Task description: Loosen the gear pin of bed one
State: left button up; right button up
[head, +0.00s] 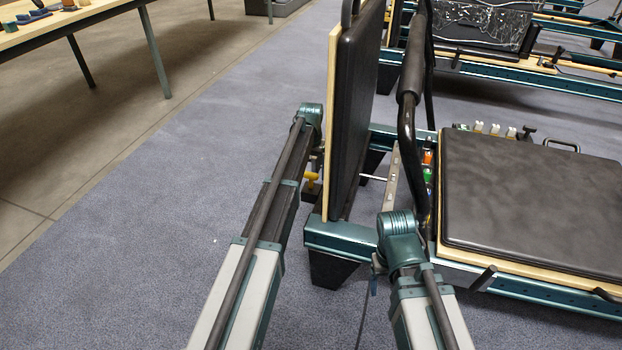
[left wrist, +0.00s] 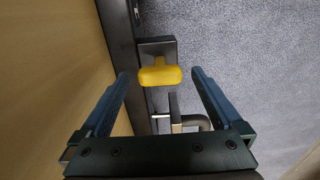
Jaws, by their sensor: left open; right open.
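The gear pin of bed one is a yellow T-shaped knob (left wrist: 160,75) on a dark bracket at the bed's foot end; it also shows in the head view (head: 311,178). My left gripper (left wrist: 160,84) is open, with its two blue fingers on either side of the knob and a visible gap on both sides. No contact shows, and the depth between fingertips and knob is hard to judge. My right gripper (head: 375,276) is mostly hidden by its own wrist, low in front of the bed frame; it is open and appears empty.
Bed one's upright padded board (head: 355,110) stands right beside my left gripper. A black bar (head: 408,130) rises near my right arm, and the padded carriage (head: 530,200) lies to the right. A table (head: 60,30) stands at upper left. The carpet (head: 170,190) left of the bed is clear.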

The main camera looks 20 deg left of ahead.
pick_arm(q)
jog(key=shift+f, duration=0.1)
grip_shut()
dwell(0.5)
